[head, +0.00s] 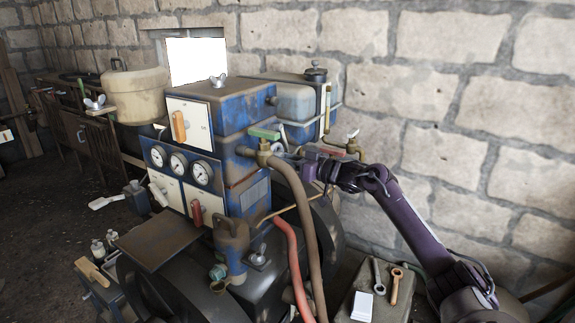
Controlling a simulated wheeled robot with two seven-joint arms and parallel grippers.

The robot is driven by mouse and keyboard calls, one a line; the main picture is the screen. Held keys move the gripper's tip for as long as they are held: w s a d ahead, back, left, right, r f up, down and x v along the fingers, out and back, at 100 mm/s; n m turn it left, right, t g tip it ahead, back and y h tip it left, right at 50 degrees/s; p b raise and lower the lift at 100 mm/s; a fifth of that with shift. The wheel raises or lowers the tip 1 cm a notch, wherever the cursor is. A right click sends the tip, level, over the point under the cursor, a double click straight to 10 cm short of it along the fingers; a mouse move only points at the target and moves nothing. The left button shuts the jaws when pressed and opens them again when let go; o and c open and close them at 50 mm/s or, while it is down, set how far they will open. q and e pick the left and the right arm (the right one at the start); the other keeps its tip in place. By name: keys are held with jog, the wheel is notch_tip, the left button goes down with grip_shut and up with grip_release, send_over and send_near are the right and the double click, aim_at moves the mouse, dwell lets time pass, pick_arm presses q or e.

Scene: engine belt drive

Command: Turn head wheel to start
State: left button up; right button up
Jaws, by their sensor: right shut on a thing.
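The machine is a blue, worn engine block (238,110) with white panels and gauges. A large dark wheel (328,225) shows partly at its right side, behind the hoses; I cannot tell whether it is the head wheel. My purple right arm comes in from the right. Its gripper (304,168) is shut at the machine's right side, by the brass fittings. What lies between its fingers is too small and covered to tell. A brass valve with a green handle (264,133) is just left of it. My left gripper is not in view.
A brown hose (304,225) and a red hose (292,265) hang below the right gripper. A stand (343,313) with wrenches and a white block is below my right arm. The stone wall (450,110) is close behind. Open floor (50,235) lies at left.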

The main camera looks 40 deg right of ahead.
pick_arm(q)
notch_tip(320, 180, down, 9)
jog(key=b, duration=0.9)
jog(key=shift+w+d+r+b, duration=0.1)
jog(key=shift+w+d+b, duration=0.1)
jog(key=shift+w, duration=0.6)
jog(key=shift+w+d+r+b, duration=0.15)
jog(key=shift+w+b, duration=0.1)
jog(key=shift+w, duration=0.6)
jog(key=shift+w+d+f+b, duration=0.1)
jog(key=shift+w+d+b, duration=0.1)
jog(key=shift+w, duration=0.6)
pick_arm(e)
jog(key=shift+n, duration=14.2)
jog(key=o, duration=1)
